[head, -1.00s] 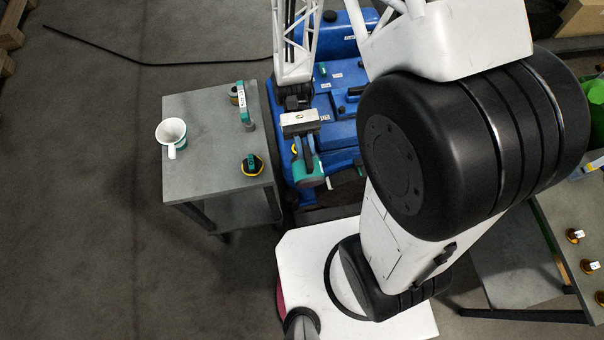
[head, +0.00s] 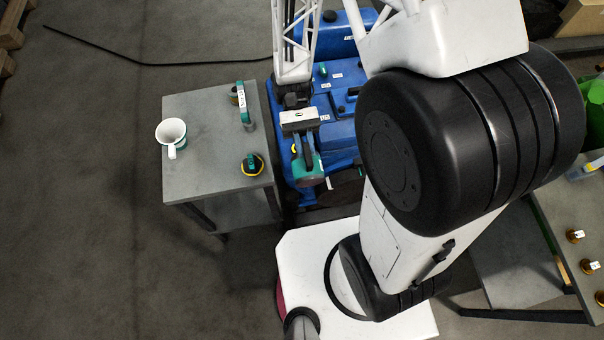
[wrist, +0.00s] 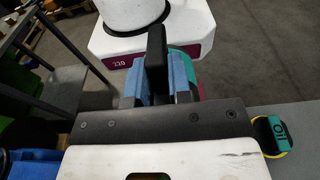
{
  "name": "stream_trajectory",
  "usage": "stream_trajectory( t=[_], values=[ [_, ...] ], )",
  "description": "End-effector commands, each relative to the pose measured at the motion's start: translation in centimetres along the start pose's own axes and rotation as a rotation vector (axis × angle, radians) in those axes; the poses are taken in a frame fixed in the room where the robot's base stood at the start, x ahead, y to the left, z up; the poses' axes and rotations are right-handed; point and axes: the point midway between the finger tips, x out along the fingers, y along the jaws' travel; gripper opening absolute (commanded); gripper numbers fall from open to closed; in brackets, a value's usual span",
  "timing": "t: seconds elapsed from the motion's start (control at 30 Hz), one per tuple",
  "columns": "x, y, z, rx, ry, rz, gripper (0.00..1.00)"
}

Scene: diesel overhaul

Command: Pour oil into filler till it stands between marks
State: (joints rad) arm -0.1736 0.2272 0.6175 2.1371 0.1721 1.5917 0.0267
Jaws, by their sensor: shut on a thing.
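My gripper (head: 303,140) is above the front left part of the blue engine (head: 340,132). In the wrist view its blue fingers (wrist: 156,78) are shut on the black handle (wrist: 156,50) of a teal jug. The jug (head: 316,166) hangs at the engine's front edge, and my gripper partly hides it. A teal and yellow cap marked OIL (wrist: 277,135) lies on the grey side table; it also shows in the head view (head: 252,164). A small yellow ring (head: 294,149) shows on the engine beside the gripper. I cannot make out the filler opening, oil level or marks.
The grey side table (head: 205,155) stands left of the engine. It holds a white mug (head: 171,134) and a teal-handled item with a white label (head: 244,104). Another bench (head: 565,215) with several small parts is at right. The floor at left is mostly clear.

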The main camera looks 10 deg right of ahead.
Motion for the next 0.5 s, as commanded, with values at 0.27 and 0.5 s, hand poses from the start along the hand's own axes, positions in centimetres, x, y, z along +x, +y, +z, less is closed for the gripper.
stream_trajectory(
  t=[0.27, 0.5],
  values=[
    [-0.01, 0.0, 0.01, 0.0, -0.001, 0.0, 0.0],
    [-0.39, 0.0, 0.19, 0.0, -0.028, 0.0, 0.0]
  ],
)
